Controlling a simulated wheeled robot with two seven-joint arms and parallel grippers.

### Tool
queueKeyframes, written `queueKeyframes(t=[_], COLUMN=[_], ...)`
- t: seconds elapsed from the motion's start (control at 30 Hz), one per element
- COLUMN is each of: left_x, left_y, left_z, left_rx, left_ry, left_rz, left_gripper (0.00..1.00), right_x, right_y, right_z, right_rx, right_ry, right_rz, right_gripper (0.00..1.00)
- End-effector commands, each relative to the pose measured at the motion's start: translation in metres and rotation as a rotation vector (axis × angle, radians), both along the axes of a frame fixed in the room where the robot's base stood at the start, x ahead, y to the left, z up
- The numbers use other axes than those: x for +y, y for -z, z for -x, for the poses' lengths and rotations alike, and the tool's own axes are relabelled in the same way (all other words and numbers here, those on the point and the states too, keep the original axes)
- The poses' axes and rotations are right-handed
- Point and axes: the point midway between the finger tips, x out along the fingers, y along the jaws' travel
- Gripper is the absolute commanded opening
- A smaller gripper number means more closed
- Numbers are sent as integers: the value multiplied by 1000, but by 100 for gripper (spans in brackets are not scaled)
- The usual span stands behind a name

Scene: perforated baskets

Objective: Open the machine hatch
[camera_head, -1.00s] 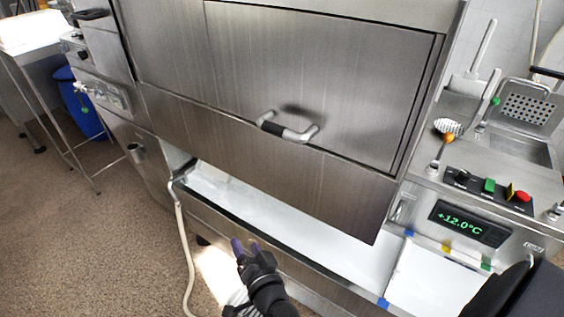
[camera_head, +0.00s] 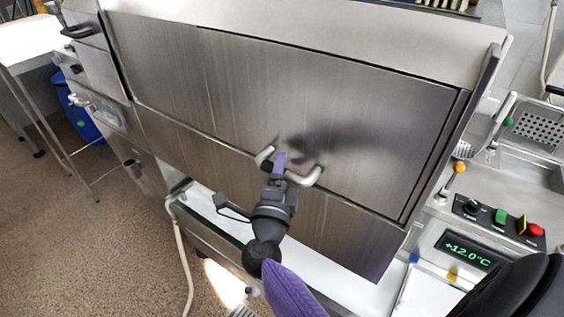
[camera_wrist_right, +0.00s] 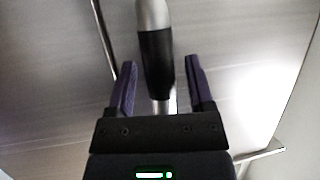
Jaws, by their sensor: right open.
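The machine hatch (camera_head: 360,130) is a large brushed-steel panel, its lower edge above a white surface (camera_head: 345,285). A curved metal handle (camera_head: 307,178) with a black grip sits on its front. My right gripper (camera_head: 280,162) is at the handle and covers its middle in the head view. In the right wrist view, the black grip (camera_wrist_right: 155,65) lies between the two purple fingers of my right gripper (camera_wrist_right: 161,82), with visible gaps on both sides. The gripper is open. My left gripper is not in view.
To the right is a control panel (camera_head: 500,218) with colored buttons and a display reading +12.0°C. A metal table (camera_head: 25,50) and blue bin (camera_head: 80,115) stand at the left. A pale hose (camera_head: 181,245) hangs at the machine's lower left.

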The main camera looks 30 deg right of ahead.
Motion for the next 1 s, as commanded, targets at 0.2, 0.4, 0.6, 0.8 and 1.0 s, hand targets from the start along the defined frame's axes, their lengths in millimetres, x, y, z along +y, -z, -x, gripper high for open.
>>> queueKeyframes(t=[0.2,0.4,0.6,0.8,1.0], left_x=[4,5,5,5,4], left_y=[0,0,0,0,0], left_z=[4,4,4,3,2], left_rx=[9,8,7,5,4], left_ry=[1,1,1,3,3], left_rz=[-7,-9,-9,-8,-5], left_gripper=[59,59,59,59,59], right_x=[0,0,0,0,0], right_y=[0,0,1,1,1], right_z=[0,0,0,0,0], right_rx=[1,1,1,2,2], right_ry=[-1,-1,-1,-1,-1], right_rz=[1,1,1,1,1], right_gripper=[46,4,0,0,0])
